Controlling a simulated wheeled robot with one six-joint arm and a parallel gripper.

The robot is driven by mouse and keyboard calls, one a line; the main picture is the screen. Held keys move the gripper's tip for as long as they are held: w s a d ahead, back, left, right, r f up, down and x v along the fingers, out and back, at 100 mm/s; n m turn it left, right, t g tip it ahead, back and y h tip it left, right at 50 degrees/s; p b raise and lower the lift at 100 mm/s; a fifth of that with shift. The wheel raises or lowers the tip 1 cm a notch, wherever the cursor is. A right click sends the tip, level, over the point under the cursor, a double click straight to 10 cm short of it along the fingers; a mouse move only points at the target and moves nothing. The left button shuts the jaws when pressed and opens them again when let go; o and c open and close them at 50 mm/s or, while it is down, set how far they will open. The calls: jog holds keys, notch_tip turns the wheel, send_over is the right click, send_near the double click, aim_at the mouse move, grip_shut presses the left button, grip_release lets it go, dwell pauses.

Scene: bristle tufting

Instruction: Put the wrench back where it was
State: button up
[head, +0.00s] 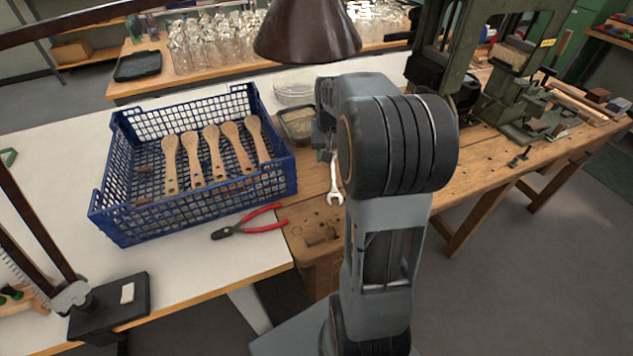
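A silver wrench (335,186) shows at the left end of the wooden workbench (465,172), its open jaw toward me. Its far end runs up beside my gripper (325,150), which is mostly hidden behind my own arm. I cannot tell whether the fingers hold the wrench, or whether the wrench rests on the wood or hangs just above it.
A blue crate (205,208) with several wooden brush handles stands on the white table. Red-handled pliers (250,222) lie in front of it. A small tray (298,124) sits behind the wrench. A brown lamp shade (307,32) hangs above. A green machine (445,45) stands at right.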

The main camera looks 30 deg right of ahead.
jog(key=s+a+n+t, duration=0.2)
jog(key=s+a+n, duration=0.3)
jog(key=s+a, duration=0.8)
jog(key=a+r, duration=0.1)
jog(key=a, duration=0.3)
jog(key=shift+s+a+t, duration=0.15)
jog(key=shift+t, duration=0.15)
notch_tip(320, 180, up, 8)
jog(key=p, duration=0.6)
jog(key=shift+a+f+n+t+p, duration=0.15)
jog(key=shift+n+t+p, duration=0.15)
